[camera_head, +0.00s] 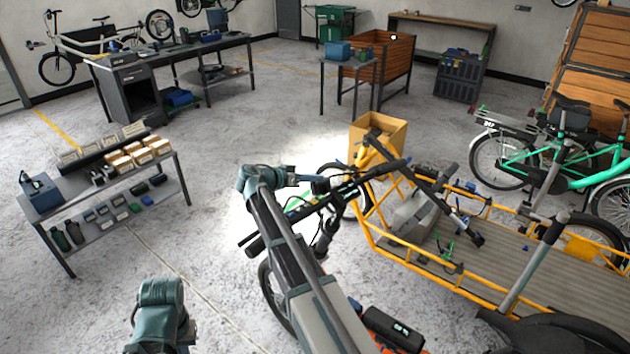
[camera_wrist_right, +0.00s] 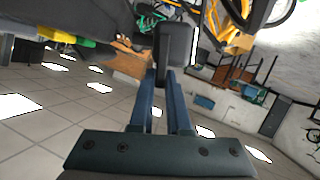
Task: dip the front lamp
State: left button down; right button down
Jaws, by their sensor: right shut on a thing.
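The front lamp, a dark grey block (camera_wrist_right: 177,45), is between the fingertips of my right gripper (camera_wrist_right: 170,75) in the right wrist view. In the head view my right gripper (camera_head: 308,179) is at the front of the nearest cargo bike (camera_head: 352,181), close to its handlebar. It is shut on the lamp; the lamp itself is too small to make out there. A bright patch of light (camera_head: 300,150) lies on the floor beyond the gripper. Only a teal joint of my left arm shows at the lower left; the left gripper is not visible.
The bike's yellow-railed cargo deck (camera_head: 500,275) fills the right side. A cardboard box (camera_head: 392,132) stands behind the front wheel. A low shelf with small boxes (camera_head: 110,205) is at left, with clear floor between. A green bike (camera_head: 545,165) stands at far right.

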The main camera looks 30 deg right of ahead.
jog(key=shift+w+a+f+n+g+h, duration=0.15)
jog(key=shift+w+n+g+h, duration=0.2)
jog(key=shift+n, duration=0.35)
jog(key=c, duration=0.9)
grip_release()
jog(key=p+v, duration=0.4)
jog(key=v, duration=0.9)
jog(key=shift+a+r, duration=0.25)
jog(key=shift+a, duration=0.1)
